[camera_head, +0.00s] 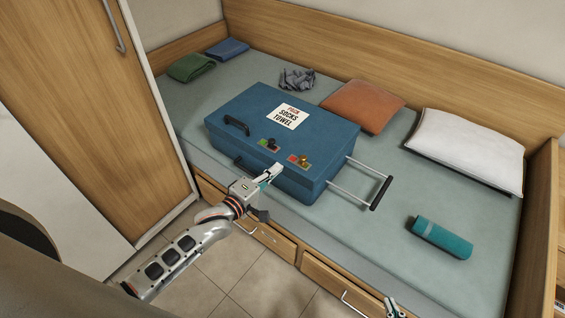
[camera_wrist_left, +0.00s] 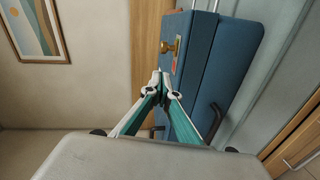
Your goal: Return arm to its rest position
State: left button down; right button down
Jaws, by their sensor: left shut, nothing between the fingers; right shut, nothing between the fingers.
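A closed blue suitcase (camera_head: 235,120) lies on the bed, with a black handle, two latches and a paper note on it. My left gripper (camera_head: 275,169) is in front of the suitcase's near side, its fingers shut and empty. In the left wrist view its fingertips (camera_wrist_left: 160,76) meet in front of the suitcase (camera_wrist_left: 225,55), beside the brass latch (camera_wrist_left: 171,46). Whether they touch the suitcase I cannot tell. Only the tip of my right gripper (camera_head: 392,305) shows at the bottom edge of the head view, shut.
The bed (camera_head: 390,195) also holds an orange pillow (camera_head: 362,105), a white pillow (camera_head: 468,140), a teal roll (camera_head: 442,238) and folded cloths (camera_head: 190,67). The suitcase's pull handle (camera_head: 382,192) sticks out to the right. A wooden wardrobe (camera_head: 90,110) stands left, drawers below the bed.

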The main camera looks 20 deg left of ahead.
pick_arm(q)
jog(key=v, duration=0.6)
jog(key=shift+d, duration=0.15)
jog(key=s+f+m+g+y, duration=0.1)
jog(key=s+f+m, duration=0.2)
jog(key=s+m, duration=0.2)
jog(key=s+d+f+m+g+y, duration=0.1)
jog(key=s+f+m, duration=0.3)
jog(key=s, duration=0.5)
jog(key=s+f+m+g+y, duration=0.1)
jog(key=s+f+m+g, duration=0.2)
jog(key=s+m, duration=0.3)
jog(key=shift+s+d+f+m+p, duration=0.25)
jog(key=shift+s+f+m+p, duration=0.25)
jog(key=shift+m, duration=0.6)
jog(key=shift+w+f, duration=0.1)
jog(key=shift+w, duration=0.05)
